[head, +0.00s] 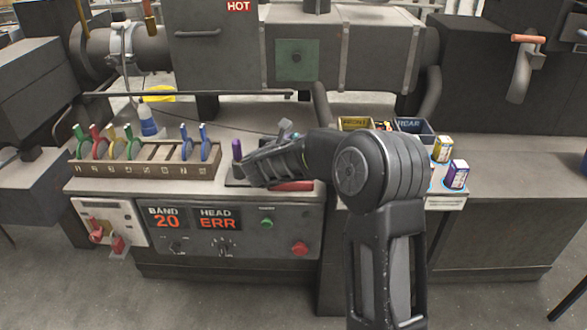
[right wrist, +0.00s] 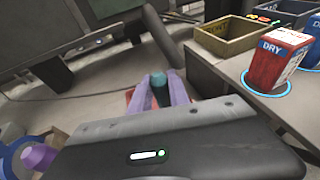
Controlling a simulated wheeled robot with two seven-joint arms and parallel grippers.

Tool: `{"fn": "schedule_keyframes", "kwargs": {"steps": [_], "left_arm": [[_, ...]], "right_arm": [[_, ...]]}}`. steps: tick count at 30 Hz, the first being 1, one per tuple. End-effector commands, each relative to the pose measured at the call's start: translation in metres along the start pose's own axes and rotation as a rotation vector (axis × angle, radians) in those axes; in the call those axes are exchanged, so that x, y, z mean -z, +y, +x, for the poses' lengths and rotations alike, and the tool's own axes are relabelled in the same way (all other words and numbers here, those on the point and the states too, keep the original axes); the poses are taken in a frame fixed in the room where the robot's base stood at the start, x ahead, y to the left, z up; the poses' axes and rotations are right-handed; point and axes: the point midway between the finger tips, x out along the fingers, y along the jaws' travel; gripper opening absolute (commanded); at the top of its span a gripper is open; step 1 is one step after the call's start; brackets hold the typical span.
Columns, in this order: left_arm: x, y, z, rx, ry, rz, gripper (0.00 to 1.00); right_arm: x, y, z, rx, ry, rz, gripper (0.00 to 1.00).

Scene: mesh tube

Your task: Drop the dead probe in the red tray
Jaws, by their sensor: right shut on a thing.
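Red patches of the tray show beside and below the fingers. I cannot tell how high the probe is above the tray. A purple upright piece (head: 237,148) stands just left of the hand. My left gripper is not in view.
A rack (head: 145,170) of coloured rings stands at the left, with a blue-and-white bottle (head: 148,120) behind. At the right are open bins (head: 413,127) and small boxes, including a red DRY box (right wrist: 276,58). A hot machine (head: 235,55) spans the back.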

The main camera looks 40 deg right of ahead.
Motion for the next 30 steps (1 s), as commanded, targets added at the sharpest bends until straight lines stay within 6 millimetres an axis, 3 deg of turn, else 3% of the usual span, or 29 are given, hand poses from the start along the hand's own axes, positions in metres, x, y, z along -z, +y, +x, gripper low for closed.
{"fn": "schedule_keyframes", "kwargs": {"steps": [10,20,30], "left_arm": [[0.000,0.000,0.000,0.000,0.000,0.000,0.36],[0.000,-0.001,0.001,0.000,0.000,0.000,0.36],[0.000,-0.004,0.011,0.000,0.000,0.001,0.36]], "right_arm": [[0.000,0.000,0.000,0.000,0.000,0.000,0.47],[0.000,0.000,-0.004,-0.001,0.000,0.001,0.47],[0.001,0.001,-0.052,-0.003,-0.002,0.002,0.47]]}}
